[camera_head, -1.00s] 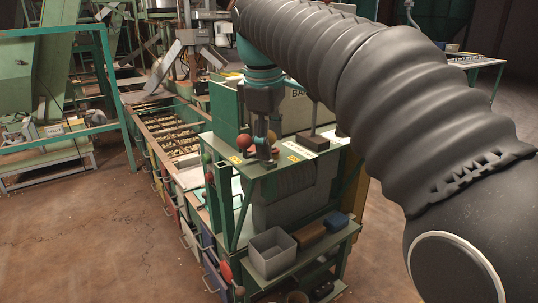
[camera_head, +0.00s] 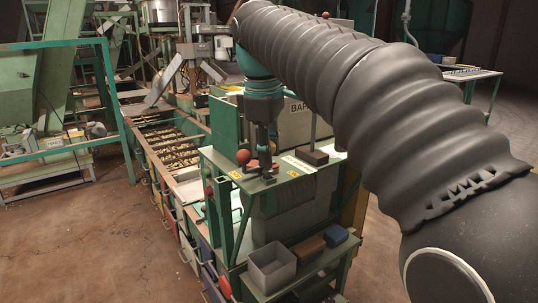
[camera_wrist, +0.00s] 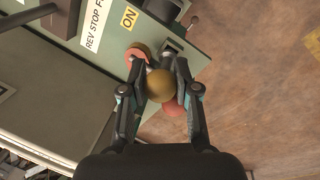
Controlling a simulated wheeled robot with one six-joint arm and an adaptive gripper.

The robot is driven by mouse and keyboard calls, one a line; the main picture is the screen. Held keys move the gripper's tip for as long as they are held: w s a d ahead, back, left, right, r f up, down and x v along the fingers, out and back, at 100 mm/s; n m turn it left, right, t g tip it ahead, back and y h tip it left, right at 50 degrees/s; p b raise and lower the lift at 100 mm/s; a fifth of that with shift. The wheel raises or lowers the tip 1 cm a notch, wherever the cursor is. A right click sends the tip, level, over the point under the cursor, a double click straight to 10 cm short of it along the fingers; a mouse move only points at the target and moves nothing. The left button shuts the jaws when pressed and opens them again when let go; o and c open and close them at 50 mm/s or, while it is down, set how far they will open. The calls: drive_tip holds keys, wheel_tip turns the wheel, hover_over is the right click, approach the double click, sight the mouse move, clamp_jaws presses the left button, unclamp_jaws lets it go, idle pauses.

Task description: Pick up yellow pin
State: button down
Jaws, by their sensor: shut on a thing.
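My gripper (camera_wrist: 160,78) is shut on a round, yellow-brown ball-shaped piece, taken to be the yellow pin (camera_wrist: 160,87), in the wrist view. The fingers sit on either side of it, and any stem below the ball is hidden. In the head view my gripper (camera_head: 265,170) points down at the green machine's top plate, beside a red ball knob (camera_head: 243,157). The pin cannot be made out there.
The green top plate (camera_wrist: 110,80) has an ON label and a dark slot. Red round parts (camera_wrist: 172,108) show close to the fingers. Brown floor lies open beside the machine.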

drive_tip(key=shift+r+p, duration=0.9)
drive_tip(key=shift+r, duration=3.55)
drive_tip(key=shift+f, duration=0.1)
